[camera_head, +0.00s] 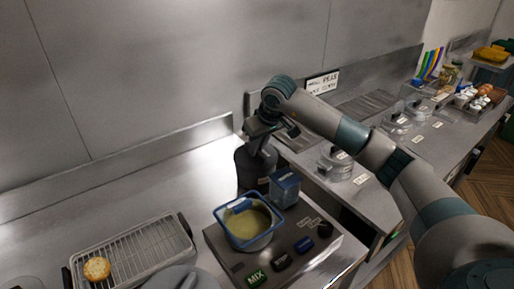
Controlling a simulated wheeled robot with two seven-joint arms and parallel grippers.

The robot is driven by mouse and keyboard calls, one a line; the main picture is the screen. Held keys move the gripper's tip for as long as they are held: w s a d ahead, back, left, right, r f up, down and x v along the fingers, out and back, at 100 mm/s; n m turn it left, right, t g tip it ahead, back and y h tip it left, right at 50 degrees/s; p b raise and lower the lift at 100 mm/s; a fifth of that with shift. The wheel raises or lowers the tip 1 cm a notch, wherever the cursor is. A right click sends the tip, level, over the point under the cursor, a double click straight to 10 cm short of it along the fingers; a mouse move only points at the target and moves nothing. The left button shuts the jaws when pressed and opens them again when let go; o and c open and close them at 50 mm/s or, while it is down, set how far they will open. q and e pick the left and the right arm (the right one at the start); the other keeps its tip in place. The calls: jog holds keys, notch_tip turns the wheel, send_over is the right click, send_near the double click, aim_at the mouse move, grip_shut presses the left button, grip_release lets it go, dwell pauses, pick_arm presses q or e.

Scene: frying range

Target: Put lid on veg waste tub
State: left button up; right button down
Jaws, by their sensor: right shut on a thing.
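My right gripper (264,131) is at the upper middle, its arm coming in from the right. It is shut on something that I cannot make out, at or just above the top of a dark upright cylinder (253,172). I cannot tell whether it touches the cylinder. I cannot pick out the veg waste tub or its lid with certainty. An open blue-rimmed tub (247,243) with pale yellow contents stands in front of the cylinder. My left gripper is not in view.
A blue box (284,187) stands beside the tub. A control panel (285,262) with labelled buttons lies in front. A wire rack (150,250) holds a round golden item (97,269) at left. Clear round containers (335,163) stand on the right counter. The back-left steel counter is bare.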

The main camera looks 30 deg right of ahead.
jog(key=c, duration=1.7)
grip_release()
jog(key=shift+s+r, duration=0.15)
jog(key=shift+r, duration=0.3)
jog(key=b+v, duration=0.2)
jog(key=v, duration=0.3)
jog(key=shift+d, duration=0.1)
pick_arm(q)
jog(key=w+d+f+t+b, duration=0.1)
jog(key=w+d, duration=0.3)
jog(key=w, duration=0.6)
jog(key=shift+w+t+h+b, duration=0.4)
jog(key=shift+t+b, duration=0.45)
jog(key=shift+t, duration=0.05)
pick_arm(e)
jog(key=shift+v, duration=5.75)
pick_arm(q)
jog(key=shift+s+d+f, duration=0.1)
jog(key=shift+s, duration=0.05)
pick_arm(e)
jog(key=shift+s+f, duration=0.1)
